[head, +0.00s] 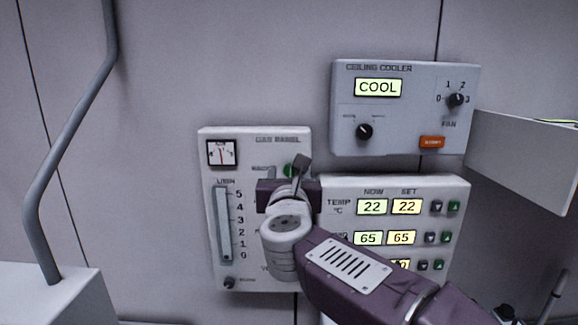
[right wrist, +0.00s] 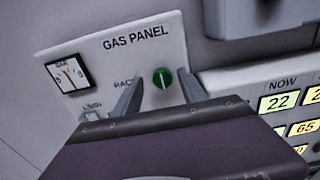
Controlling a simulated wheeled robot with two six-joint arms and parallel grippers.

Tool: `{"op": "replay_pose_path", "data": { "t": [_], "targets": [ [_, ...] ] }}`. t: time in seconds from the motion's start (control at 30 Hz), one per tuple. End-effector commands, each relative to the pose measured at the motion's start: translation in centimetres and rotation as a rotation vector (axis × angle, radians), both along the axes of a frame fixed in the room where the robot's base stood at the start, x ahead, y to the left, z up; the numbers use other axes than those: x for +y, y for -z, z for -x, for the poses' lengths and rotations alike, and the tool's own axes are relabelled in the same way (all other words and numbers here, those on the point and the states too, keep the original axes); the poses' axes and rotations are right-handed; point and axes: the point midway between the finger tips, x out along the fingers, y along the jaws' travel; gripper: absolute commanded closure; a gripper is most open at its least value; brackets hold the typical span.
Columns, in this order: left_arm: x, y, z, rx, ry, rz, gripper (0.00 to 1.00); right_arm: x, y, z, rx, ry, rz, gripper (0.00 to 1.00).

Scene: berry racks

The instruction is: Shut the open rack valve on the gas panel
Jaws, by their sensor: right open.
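The gas panel (head: 211,184) is a white wall box with a pressure gauge (head: 222,152) at its top left and a flow scale below. The green rack valve knob (head: 289,170) is partly hidden behind my gripper in the head view. In the right wrist view the green knob (right wrist: 162,78) shows clearly, with a pale mark standing near upright. My right gripper (head: 297,178) is in front of the panel, open, and its fingers show on either side of the knob in the right wrist view (right wrist: 160,92). I cannot tell whether they touch it. My left gripper is not in view.
The ceiling cooler box (head: 405,130) hangs above right. A panel with temperature readouts (head: 340,188) is right of the gas panel, partly behind my right arm. A grey pipe (head: 62,150) runs down at the left, and a pale flap (head: 525,155) juts out at the right.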

Motion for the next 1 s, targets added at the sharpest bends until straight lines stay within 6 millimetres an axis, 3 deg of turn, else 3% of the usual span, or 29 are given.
{"op": "replay_pose_path", "data": {
  "t": [0.1, 0.37, 0.53, 1.0],
  "targets": [
    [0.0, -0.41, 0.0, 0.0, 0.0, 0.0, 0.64, -0.06, -0.02, -0.94, 0.001, 0.001, 0.001, 0.51],
    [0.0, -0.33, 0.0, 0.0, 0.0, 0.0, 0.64, -0.02, 0.09, -1.07, 0.0, 0.0, 0.001, 0.53],
    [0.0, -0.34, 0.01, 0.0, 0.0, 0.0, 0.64, -0.01, 0.08, -1.05, 0.0, -0.001, 0.001, 1.0],
    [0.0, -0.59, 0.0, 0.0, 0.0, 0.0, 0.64, 0.01, 0.03, -1.06, 0.001, 0.0, 0.105, 1.0]
  ]
}}
